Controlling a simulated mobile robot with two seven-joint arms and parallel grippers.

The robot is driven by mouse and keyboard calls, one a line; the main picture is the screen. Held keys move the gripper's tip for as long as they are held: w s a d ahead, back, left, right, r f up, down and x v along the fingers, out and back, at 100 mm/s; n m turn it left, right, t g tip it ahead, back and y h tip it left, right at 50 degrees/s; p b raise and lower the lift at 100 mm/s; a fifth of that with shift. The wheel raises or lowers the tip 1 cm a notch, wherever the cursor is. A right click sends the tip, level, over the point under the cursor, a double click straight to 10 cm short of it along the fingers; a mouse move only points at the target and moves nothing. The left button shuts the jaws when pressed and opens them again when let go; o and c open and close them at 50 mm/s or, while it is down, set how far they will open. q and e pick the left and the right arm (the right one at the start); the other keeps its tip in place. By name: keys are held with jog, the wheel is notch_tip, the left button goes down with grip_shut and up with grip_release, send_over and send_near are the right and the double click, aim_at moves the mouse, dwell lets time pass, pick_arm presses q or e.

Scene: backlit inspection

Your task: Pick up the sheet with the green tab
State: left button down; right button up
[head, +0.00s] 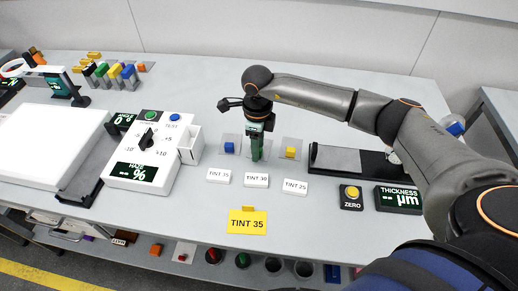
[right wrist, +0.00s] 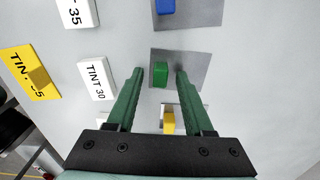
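The sheet with the green tab (right wrist: 160,74) is a small dark translucent square lying on the table in the right wrist view, with the green tab standing near its middle. In the head view it is mostly hidden behind my right gripper (head: 256,152). In the right wrist view my right gripper (right wrist: 160,73) is open, its two green fingers one on each side of the tab, with a gap on both sides. No contact shows. A sheet with a blue tab (head: 229,148) and a sheet with a yellow tab (head: 290,152) lie on either side. My left gripper is not in view.
White tint labels (head: 256,180) lie in front of the sheets, and a yellow TINT 35 card (head: 247,221) nearer. A haze meter (head: 146,158) stands left, a thickness gauge (head: 398,199) right. The table's front middle is mostly clear.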

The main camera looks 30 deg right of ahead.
grip_shut()
jog(key=shift+r, duration=0.15)
dwell(0.4)
